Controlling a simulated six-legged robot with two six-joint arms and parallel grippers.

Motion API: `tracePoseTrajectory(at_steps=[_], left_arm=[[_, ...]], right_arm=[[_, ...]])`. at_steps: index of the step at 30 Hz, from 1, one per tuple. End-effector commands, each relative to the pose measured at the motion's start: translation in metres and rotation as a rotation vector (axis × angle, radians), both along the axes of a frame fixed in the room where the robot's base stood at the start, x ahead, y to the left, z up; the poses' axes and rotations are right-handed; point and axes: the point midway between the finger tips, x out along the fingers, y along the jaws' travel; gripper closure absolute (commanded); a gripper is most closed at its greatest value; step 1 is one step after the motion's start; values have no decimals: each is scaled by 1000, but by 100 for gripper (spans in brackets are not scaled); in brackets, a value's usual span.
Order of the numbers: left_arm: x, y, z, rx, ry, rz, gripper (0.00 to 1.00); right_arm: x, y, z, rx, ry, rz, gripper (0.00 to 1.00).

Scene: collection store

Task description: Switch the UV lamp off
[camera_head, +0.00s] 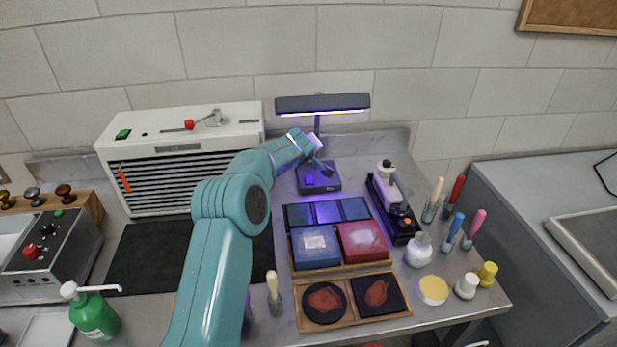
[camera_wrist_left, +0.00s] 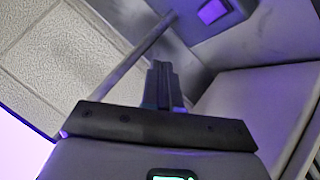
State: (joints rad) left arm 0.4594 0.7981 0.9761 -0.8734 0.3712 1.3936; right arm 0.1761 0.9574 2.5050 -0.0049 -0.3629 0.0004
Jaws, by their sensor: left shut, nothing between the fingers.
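The UV lamp (camera_head: 322,103) stands at the back of the bench, its long dark head glowing violet along the underside, so it is lit. Its dark base (camera_head: 319,186) sits below the head and bears a small switch. My left gripper (camera_head: 325,170) is shut and empty, beneath the lamp head and over the base; contact with the base cannot be told. In the left wrist view the shut fingers (camera_wrist_left: 163,82) point toward the lamp base, where a violet-lit square switch (camera_wrist_left: 213,11) shows beyond and right of the tips. The lamp's post (camera_wrist_left: 130,62) runs left of the fingers. My right gripper is not in view.
A white louvred unit (camera_head: 182,150) stands left of the lamp. Trays with blue and red boxes (camera_head: 317,247) lie in front of the base. A microscope-like device (camera_head: 393,200), bottles and brushes crowd the right. A dark mat (camera_head: 150,258) lies left.

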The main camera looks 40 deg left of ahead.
Motion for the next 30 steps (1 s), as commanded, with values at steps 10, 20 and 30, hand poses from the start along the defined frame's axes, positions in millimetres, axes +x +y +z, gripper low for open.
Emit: tracePoseTrajectory(at_steps=[10,20,30], left_arm=[[6,7,-57,0,0,2,100],[8,9,-69,0,1,1,100],[8,9,-68,0,1,1,100]], right_arm=[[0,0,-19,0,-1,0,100],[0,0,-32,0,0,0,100],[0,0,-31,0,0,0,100]])
